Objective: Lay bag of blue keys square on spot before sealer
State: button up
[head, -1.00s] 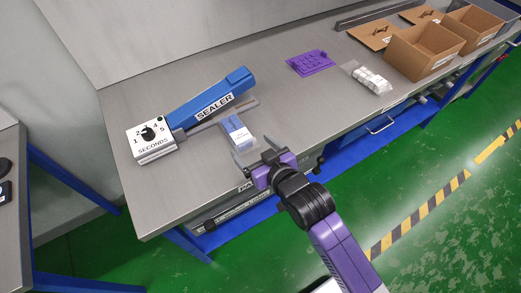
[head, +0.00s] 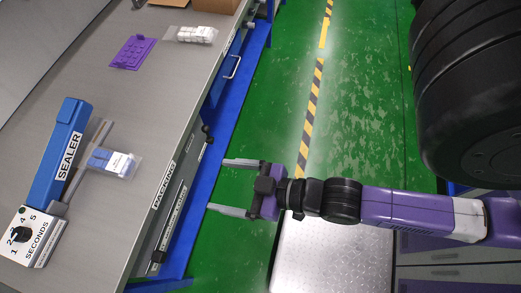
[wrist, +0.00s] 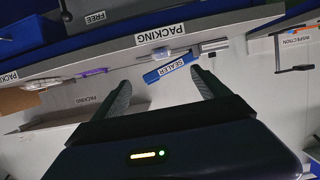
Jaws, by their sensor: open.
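The clear bag of blue keys (head: 113,162) lies flat on the grey packing bench, just in front of the blue sealer (head: 62,150), close beside its metal bar. In the head view the bag's long side runs slightly aslant to the sealer. The spot under it cannot be made out. My gripper (head: 228,187) is open and empty, out beyond the bench's front edge over the green floor, pointing toward the bench. In the wrist view the sealer (wrist: 171,68) shows between my open fingers, some distance off.
A purple tray (head: 134,52) and a bag of white pieces (head: 191,35) lie farther along the bench (head: 110,230). Cardboard boxes (head: 215,5) stand at its far end. The sealer's seconds dial (head: 24,234) is at the near left. Bench surface before the bag is clear.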

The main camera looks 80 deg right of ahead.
jog(key=s+r, duration=0.6)
jog(key=s, duration=0.2)
jog(key=shift+s+r, duration=0.3)
jog(key=shift+r, duration=0.1)
jog(key=shift+f, duration=0.1)
jog(key=shift+f, duration=0.15)
